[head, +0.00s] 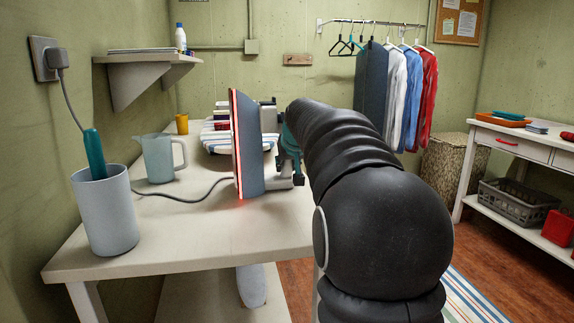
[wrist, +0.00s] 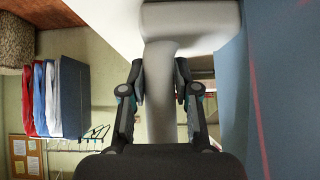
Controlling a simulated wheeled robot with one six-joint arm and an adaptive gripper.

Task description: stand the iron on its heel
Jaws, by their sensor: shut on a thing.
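The iron (head: 249,140) is upright in the head view, its blue-grey soleplate vertical and edged in glowing red. Its lower end is at the table top (head: 165,238); I cannot tell whether it touches or hovers slightly. A dark cord runs left from near its base. My gripper (head: 287,150) is at the iron's right side, largely hidden by my arm. In the wrist view, my gripper (wrist: 160,78) is shut on the iron's pale handle (wrist: 161,105), a finger on each side. The soleplate (wrist: 285,85) fills the right of that view.
Clothes (head: 397,90) hang at the back. The front table top is clear.

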